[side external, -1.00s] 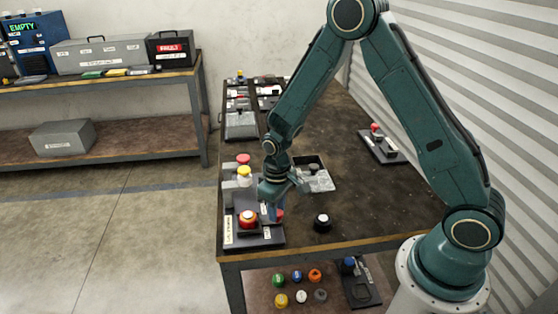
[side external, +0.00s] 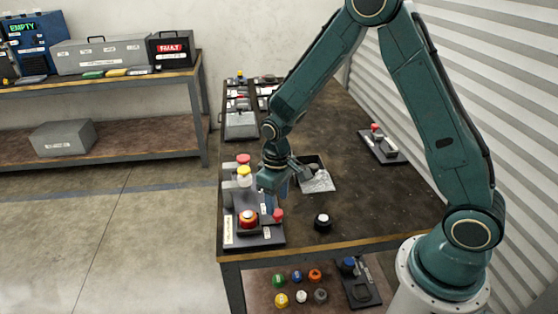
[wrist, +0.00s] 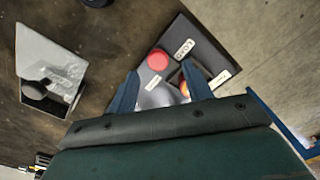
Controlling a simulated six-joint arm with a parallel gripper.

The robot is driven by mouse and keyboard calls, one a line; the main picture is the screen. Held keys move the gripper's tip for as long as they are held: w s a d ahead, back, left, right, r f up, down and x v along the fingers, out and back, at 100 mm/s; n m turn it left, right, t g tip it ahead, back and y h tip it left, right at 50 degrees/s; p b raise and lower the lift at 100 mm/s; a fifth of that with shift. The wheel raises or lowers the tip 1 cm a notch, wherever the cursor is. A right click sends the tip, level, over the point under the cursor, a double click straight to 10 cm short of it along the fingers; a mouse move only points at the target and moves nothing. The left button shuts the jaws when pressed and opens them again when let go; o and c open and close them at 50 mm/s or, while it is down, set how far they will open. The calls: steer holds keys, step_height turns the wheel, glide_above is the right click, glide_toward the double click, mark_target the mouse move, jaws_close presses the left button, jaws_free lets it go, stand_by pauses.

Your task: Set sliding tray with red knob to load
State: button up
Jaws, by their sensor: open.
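The red knob (side external: 278,215) stands at the right side of the dark base plate (side external: 270,239) near the table's front left corner. In the wrist view the red knob (wrist: 157,60) shows between and just beyond my fingertips, with a LOAD label (wrist: 183,48) on the plate beside it. A second label (wrist: 220,77) lies farther along the plate. The tray itself is hard to make out; a grey surface shows partly between my fingers. My gripper (side external: 276,199) is open and empty, above and behind the knob. It also shows in the wrist view (wrist: 160,74).
An orange-red button (side external: 248,219) sits on the same plate, left of the knob. Yellow and red knobs (side external: 244,172) stand behind. A black knob (side external: 322,222) is to the right, and a grey open box (side external: 318,181) behind it.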

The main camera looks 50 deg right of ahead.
step_height(320, 180, up, 10)
stand_by(0.5)
steer(key=s+r+t, duration=0.3)
steer(key=s+r, duration=0.7)
steer(key=r, duration=0.2)
steer(key=s+r+m+t, duration=0.1)
steer(key=s+r+t, duration=0.1)
steer(key=s, duration=0.9)
steer(key=shift+s+d+r+t, duration=0.3)
steer(key=shift+s+r, duration=0.1)
steer(key=shift+r, duration=0.15)
